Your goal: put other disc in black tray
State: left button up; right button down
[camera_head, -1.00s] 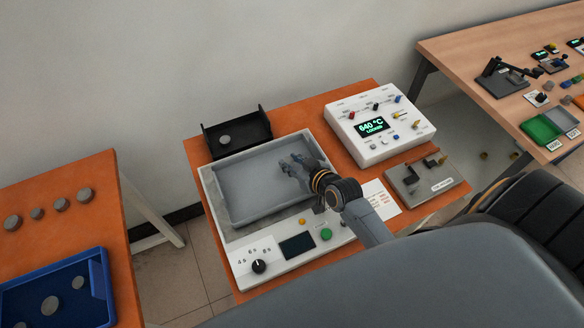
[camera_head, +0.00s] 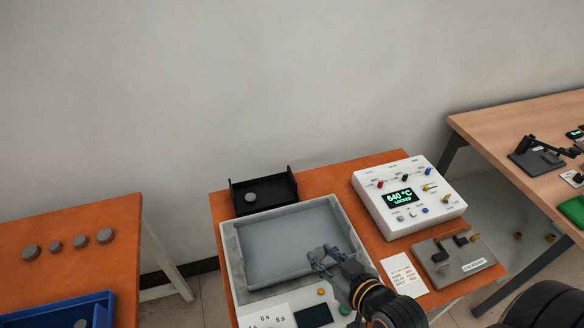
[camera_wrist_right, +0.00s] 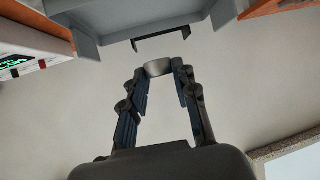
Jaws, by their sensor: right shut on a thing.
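The black tray (camera_head: 292,186) stands at the back left of the middle table, and one grey disc (camera_head: 250,197) lies in it. My right gripper (camera_head: 322,258) is over the front right part of the large grey tray (camera_head: 285,243). In the right wrist view the right gripper (camera_wrist_right: 160,72) is shut on a grey disc (camera_wrist_right: 158,68) held between its fingertips. The held disc cannot be made out in the head view. The black tray also shows beyond the fingertips in the wrist view (camera_wrist_right: 160,43). My left gripper is not in view.
The white 640 °C control box (camera_head: 409,200) and a grey fixture plate (camera_head: 455,262) stand to the right. On the left table are several grey discs (camera_head: 80,241) and a blue tray (camera_head: 60,308). The large grey tray lies between my gripper and the black tray.

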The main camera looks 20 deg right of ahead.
jog(key=w+a+r, duration=0.1)
jog(key=w+r, duration=0.9)
jog(key=w, duration=0.1)
jog(key=w+r+m+h, duration=0.1)
jog(key=w+r, duration=0.2)
jog(key=r, duration=1.1)
jog(key=shift+w+m+h+b, duration=0.25)
jog(key=shift+m+h+b, duration=0.05)
jog(key=shift+r, duration=0.1)
